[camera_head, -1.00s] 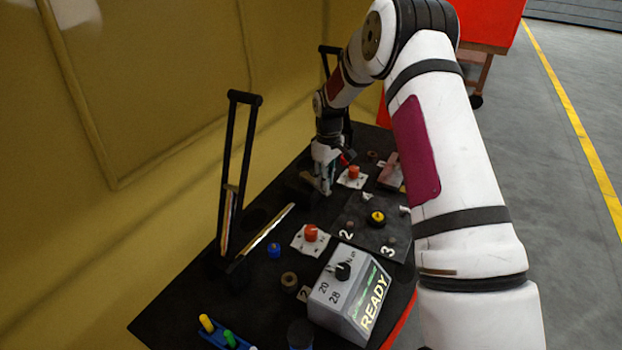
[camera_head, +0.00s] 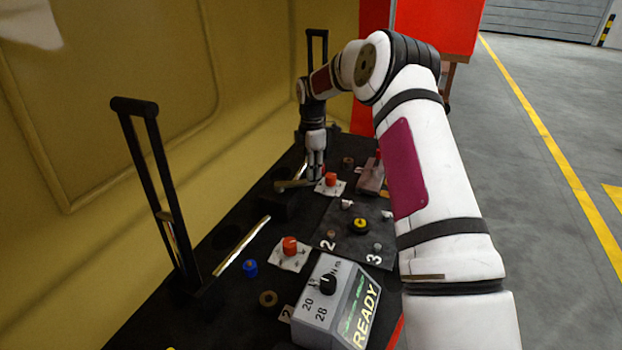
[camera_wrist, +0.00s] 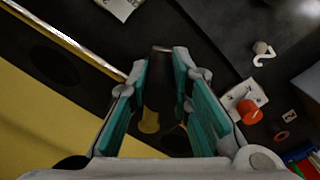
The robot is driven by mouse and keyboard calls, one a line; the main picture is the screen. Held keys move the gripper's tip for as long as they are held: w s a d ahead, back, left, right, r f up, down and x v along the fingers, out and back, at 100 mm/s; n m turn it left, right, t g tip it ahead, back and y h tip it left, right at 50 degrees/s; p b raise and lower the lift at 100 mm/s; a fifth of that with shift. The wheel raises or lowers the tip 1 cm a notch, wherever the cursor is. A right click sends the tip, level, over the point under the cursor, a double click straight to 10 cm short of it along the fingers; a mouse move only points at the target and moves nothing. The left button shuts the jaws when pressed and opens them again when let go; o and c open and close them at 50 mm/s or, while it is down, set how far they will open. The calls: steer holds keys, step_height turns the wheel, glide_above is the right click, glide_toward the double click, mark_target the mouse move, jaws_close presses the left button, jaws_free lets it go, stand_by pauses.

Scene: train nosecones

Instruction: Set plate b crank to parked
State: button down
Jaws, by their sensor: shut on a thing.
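My gripper (camera_head: 316,174) reaches down to the far part of the black tabletop, beside a short metal-coloured crank arm (camera_head: 293,184) on a dark base. In the wrist view my gripper's teal-padded fingers (camera_wrist: 163,68) are closed in on a dark bar with a pale end (camera_wrist: 162,49), which seems to be part of this crank. The fingers hide much of their grip. No plate letter is readable, so I cannot tell from markings that this is plate b. A white plate with an orange knob (camera_head: 331,180) sits just right of the gripper; it also shows in the wrist view (camera_wrist: 250,114).
A tall black handle frame (camera_head: 160,190) stands at the left, near a long silver bar (camera_head: 242,246). A second orange knob (camera_head: 289,244), a blue knob (camera_head: 250,268), a yellow knob (camera_head: 360,225) and a READY box (camera_head: 335,305) stand nearer. The yellow wall borders the left.

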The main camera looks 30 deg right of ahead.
steer(key=w+n+b, duration=0.4)
steer(key=w+n, duration=0.3)
steer(key=n, duration=0.1)
steer(key=shift+a, duration=0.3)
stand_by(0.4)
steer(key=c, duration=1.4)
jaws_free()
steer(key=shift+c, duration=0.2)
step_height(320, 180, up, 8)
steer(key=shift+f, duration=0.2)
steer(key=shift+c, duration=0.4)
